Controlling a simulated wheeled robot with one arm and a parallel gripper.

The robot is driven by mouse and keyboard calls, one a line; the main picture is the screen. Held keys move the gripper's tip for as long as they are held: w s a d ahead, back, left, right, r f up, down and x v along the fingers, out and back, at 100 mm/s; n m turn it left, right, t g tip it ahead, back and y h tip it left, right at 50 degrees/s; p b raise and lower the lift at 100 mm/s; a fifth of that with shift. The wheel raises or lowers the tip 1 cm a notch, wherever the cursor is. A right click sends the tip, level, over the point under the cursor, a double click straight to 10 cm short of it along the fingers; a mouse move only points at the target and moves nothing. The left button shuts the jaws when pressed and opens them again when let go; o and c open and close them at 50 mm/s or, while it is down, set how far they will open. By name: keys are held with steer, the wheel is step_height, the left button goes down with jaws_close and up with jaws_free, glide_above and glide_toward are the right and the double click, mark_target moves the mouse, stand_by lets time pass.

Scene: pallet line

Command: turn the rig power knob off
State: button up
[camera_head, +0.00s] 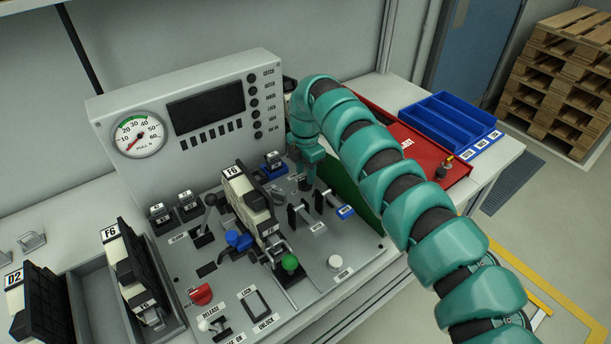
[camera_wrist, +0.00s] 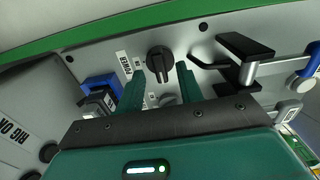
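The power knob (camera_wrist: 160,61) is a round black knob with a raised grip bar, beside a white POWER label (camera_wrist: 124,64) in the wrist view. Its bar points roughly along the fingers. My gripper (camera_wrist: 161,70) is open, with its two green fingers apart and their tips on either side of the knob's lower part. I cannot tell whether either finger touches it. In the head view my gripper (camera_head: 307,182) points down at the back right of the grey panel (camera_head: 222,262), and the knob is not clearly visible there.
A black lever with a metal post (camera_wrist: 246,68) stands close right of the knob in the wrist view, and a blue-and-black connector (camera_wrist: 101,90) stands to the left. The F6 module (camera_head: 250,205), a green-knobbed lever (camera_head: 290,263) and a red knob (camera_head: 201,294) occupy the panel.

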step_height(320, 180, up, 15)
steer(key=b, duration=0.1)
steer(key=shift+r, duration=0.2)
stand_by(0.4)
